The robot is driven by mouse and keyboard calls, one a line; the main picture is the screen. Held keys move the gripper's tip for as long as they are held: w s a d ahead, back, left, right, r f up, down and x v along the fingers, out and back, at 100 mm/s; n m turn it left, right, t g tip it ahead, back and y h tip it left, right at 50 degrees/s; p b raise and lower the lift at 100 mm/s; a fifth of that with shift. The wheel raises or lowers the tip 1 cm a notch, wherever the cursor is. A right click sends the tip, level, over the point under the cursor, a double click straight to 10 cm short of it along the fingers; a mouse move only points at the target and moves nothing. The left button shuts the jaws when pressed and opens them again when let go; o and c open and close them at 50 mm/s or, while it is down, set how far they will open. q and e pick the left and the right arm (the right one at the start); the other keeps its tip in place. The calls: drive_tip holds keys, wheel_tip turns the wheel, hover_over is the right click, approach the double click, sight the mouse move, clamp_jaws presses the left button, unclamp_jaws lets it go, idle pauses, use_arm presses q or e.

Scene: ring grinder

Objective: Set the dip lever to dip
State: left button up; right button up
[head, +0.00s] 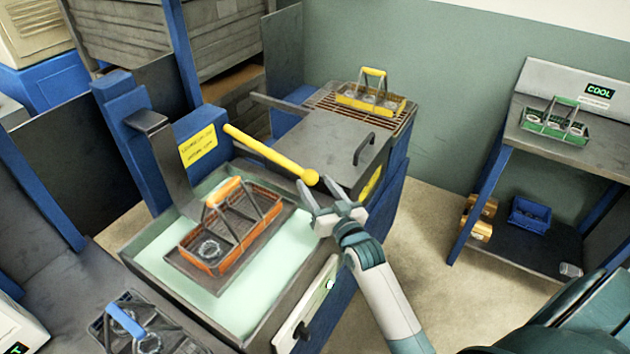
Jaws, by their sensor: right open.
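The dip lever (265,153) is a yellow rod with a round knob (311,177) at its lower right end. An orange basket (198,262) with an orange handle sits over the tank of pale green liquid (262,288), left of my gripper. My left gripper is not in view.
A grey lid (330,148) with a dark handle lies behind the lever, and a yellow basket (368,103) stands on a grate beyond it. A blue-handled basket (125,322) is at the lower left. The cool bench (585,150) holds a green basket. Floor shows between.

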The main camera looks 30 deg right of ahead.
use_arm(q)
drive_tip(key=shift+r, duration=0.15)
use_arm(e)
drive_tip(key=shift+w, duration=0.75)
